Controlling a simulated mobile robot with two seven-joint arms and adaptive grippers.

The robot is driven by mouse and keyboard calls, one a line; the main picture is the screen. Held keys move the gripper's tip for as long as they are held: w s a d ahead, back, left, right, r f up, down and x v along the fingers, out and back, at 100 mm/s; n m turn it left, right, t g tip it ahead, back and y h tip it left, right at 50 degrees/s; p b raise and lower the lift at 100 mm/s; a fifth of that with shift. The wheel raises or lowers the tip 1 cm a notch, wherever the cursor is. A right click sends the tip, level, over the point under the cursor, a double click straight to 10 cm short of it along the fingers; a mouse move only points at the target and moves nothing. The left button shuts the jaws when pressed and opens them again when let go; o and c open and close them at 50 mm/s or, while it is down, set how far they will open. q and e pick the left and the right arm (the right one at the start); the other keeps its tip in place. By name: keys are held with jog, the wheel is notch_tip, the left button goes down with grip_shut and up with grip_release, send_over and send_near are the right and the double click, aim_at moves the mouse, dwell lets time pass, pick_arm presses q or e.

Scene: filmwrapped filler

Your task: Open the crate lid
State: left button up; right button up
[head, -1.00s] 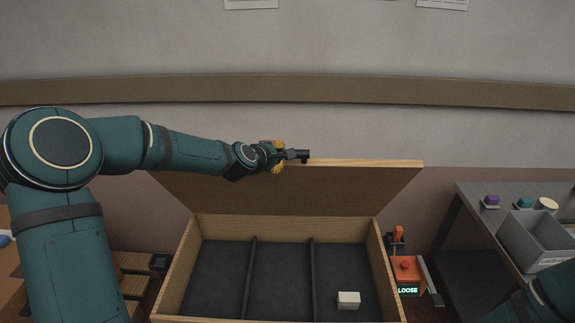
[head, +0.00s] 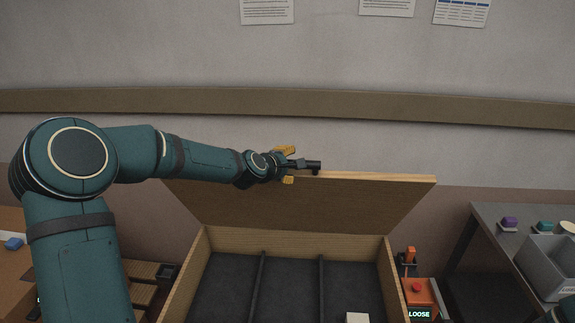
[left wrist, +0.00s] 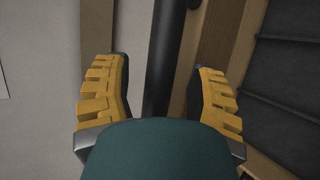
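The crate (head: 190,270) stands open in the head view, its dark interior split by dividers. Its wooden lid (head: 320,208) is raised at the back, inner face toward me, with its top edge high above the crate. A dark bar handle (head: 308,164) shows at the lid's top edge; it also shows as a black bar in the left wrist view (left wrist: 163,60). My left gripper (head: 288,166) is at this handle. Its yellow fingers are spread, one on each side of the bar, with visible gaps, in the left wrist view (left wrist: 160,75). My right gripper is out of view.
A white block (head: 357,318) lies inside the crate. An orange device (head: 418,295) reading "LOOSE" stands right of the crate. A table at right holds a grey bin (head: 550,265) and small coloured items. A wall with a brown rail (head: 420,113) is behind the lid.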

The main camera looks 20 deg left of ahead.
pick_arm(q)
jog(key=v, duration=1.2)
dwell(0.3)
dwell(0.6)
jog(key=s+d+f+m+g+h+b, duration=0.1)
jog(key=s+d+f+m+g+b, duration=0.2)
jog(key=f, duration=0.6)
jog(key=s+d+f+m+h+b, duration=0.1)
jog(key=d+f+m, duration=0.1)
jog(key=d+f, duration=0.6)
jog(key=s+d+f+m+g+h+b, duration=0.1)
jog(key=s+d+f+m+g+b, duration=0.15)
jog(key=f, duration=0.85)
jog(key=s+d+f+m+g+b, duration=0.1)
jog(key=s+d+f+m+g, duration=0.1)
jog(key=s+f, duration=0.5)
jog(key=s+d+f+m+g+b, duration=0.2)
jog(key=s+f+m, duration=0.5)
jog(key=f, duration=0.5)
jog(key=shift+s+d+f+g+y, duration=0.4)
jog(key=shift+s+d+g, duration=0.35)
jog(key=shift+d, duration=0.35)
